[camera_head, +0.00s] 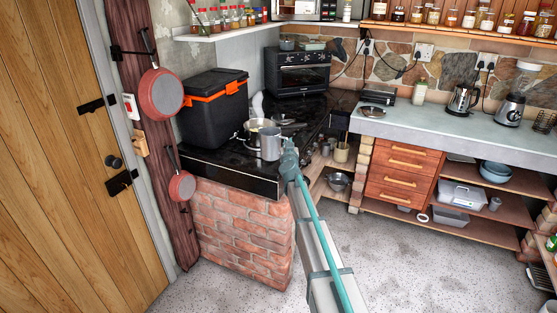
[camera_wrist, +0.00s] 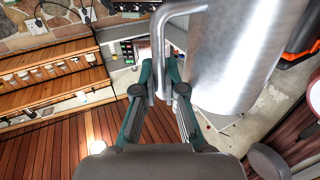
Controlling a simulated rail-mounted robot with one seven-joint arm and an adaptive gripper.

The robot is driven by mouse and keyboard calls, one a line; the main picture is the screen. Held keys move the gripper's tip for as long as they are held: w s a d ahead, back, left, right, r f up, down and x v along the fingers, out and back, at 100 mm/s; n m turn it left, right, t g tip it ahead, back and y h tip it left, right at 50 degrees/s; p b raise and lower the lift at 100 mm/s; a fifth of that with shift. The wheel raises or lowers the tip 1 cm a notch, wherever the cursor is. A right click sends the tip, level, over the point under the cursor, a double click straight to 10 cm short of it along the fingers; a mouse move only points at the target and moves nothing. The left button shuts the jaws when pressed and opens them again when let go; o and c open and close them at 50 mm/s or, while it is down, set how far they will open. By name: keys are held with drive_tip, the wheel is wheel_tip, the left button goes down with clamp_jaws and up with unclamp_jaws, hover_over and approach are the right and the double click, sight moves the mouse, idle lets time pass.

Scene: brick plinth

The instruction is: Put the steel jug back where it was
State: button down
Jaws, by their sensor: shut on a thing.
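The steel jug (camera_head: 270,145) is a plain grey metal cylinder, upright in the head view, at the front part of the black worktop (camera_head: 218,166). I cannot tell whether its base touches the worktop. In the wrist view the jug (camera_wrist: 236,60) fills the upper right, and its handle (camera_wrist: 160,40) runs down between my fingers. My gripper (camera_wrist: 161,88) is shut on the handle. In the head view my gripper (camera_head: 288,157) is at the right side of the jug.
A pot (camera_head: 257,128) stands close behind the jug. A black box with orange latches (camera_head: 213,108) is to the left, and a black toaster oven (camera_head: 302,73) is at the back. The brick plinth (camera_head: 240,225) supports the worktop. Some dark surface shows left of the jug.

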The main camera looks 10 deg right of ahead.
drive_tip(key=shift+w+a+f+b, duration=0.45)
drive_tip(key=shift+w+f, duration=0.55)
drive_tip(key=shift+f, duration=0.6)
drive_tip(key=shift+w+a+f+b, duration=0.4)
drive_tip(key=shift+w+f, duration=0.6)
drive_tip(key=shift+f, duration=0.6)
drive_tip(key=shift+w+a+f+b, duration=0.45)
drive_tip(key=shift+w+f, duration=0.55)
drive_tip(key=shift+f, duration=0.75)
drive_tip(key=c, duration=1.3)
unclamp_jaws()
drive_tip(key=shift+o, duration=0.2)
